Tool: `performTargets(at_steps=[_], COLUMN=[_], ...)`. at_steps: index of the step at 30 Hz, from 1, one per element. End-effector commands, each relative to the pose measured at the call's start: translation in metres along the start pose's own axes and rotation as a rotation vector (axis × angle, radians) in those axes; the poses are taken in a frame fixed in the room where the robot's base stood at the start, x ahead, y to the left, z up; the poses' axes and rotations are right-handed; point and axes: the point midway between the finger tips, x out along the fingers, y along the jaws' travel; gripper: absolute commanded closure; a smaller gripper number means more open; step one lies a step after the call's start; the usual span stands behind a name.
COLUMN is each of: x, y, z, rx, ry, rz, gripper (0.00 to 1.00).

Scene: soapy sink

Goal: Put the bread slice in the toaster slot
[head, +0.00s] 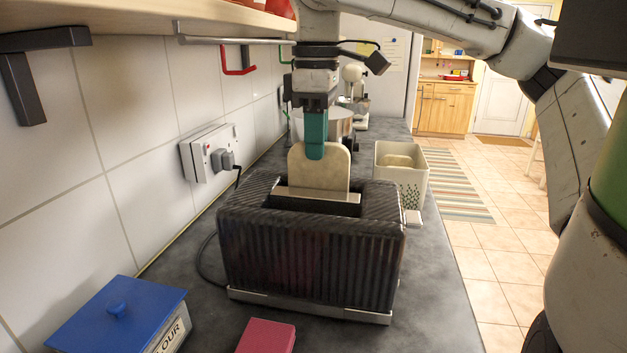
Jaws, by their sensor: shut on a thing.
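A pale bread slice (331,171) hangs upright from my gripper (315,150). The gripper's teal fingers are shut on the slice's top edge, left of its middle. A dark ribbed toaster (310,255) stands on the counter below. The slice is over the toaster's top opening, behind a light metal strip (317,195) that crosses the opening. The slice's lower edge is hidden behind that strip, so I cannot tell whether it is inside a slot or just above it.
A white patterned bin (402,182) holding bread stands right behind the toaster. A blue-lidded flour tin (119,312) and a red block (267,337) are in front. A wall socket (210,152) with a plug is at left. A mixer (354,83) stands farther back.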

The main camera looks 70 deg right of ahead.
Motion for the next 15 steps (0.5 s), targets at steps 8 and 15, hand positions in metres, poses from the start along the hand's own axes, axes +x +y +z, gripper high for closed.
performTargets(at_steps=[8, 15], x=[0.025, 0.046], y=[0.000, 0.000], z=[0.000, 0.000], rx=[0.000, 0.001], ry=[-0.001, 0.001], rz=[0.000, 0.001], gripper=[1.00, 1.00])
